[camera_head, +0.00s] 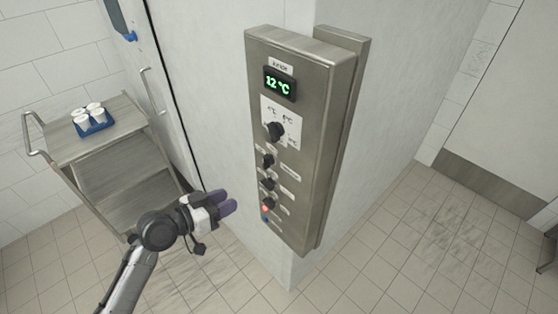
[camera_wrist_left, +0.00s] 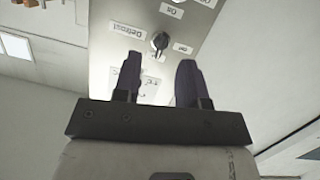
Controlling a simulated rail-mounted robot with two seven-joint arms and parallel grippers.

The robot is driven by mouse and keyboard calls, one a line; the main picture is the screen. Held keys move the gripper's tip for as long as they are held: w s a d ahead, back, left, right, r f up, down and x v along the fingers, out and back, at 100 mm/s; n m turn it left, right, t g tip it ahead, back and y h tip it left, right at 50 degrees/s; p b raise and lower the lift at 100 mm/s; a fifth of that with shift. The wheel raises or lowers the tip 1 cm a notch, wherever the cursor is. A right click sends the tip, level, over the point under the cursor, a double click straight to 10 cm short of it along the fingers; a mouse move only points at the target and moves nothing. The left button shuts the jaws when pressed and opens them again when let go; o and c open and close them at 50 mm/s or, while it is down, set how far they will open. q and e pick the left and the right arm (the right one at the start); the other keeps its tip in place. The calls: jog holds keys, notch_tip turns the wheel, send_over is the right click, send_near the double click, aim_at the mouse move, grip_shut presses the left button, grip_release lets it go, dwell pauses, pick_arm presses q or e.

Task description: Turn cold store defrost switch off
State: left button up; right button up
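The metal control panel (camera_head: 318,150) is on the wall corner, with a lit green 12 °C display and a large dial. Below the dial, the upper small black switch (camera_head: 268,160) appears to be the defrost switch. In the left wrist view a black knob (camera_wrist_left: 160,42) sits beside a "Defrost" label, with small position labels around it; its setting is hard to read. My left gripper (camera_head: 229,202) is left of the panel's lower part, apart from it. Its two fingers (camera_wrist_left: 158,72) are spread and empty, pointing toward the knob. My right gripper is out of view.
More black switches (camera_head: 267,184), a glowing red lamp (camera_head: 265,209) and a blue button (camera_head: 265,219) are lower on the panel. A metal cart (camera_head: 130,118) with a blue tray of white cups stands at left.

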aim_at(263, 161)
pick_arm(q)
jog(key=w+d+r+t+p, duration=0.1)
jog(key=w+d, duration=0.2)
jog(key=w+d+r+h+p, duration=0.1)
jog(key=w+d, duration=0.2)
jog(key=w+d+r+m+t, duration=0.1)
jog(key=w+d, duration=0.1)
jog(key=d, duration=0.1)
jog(key=shift+w+r+t+p, duration=0.3)
jog(key=shift+w+p, duration=0.1)
jog(key=shift+x, duration=0.9)
jog(key=shift+c, duration=0.4)
grip_shut()
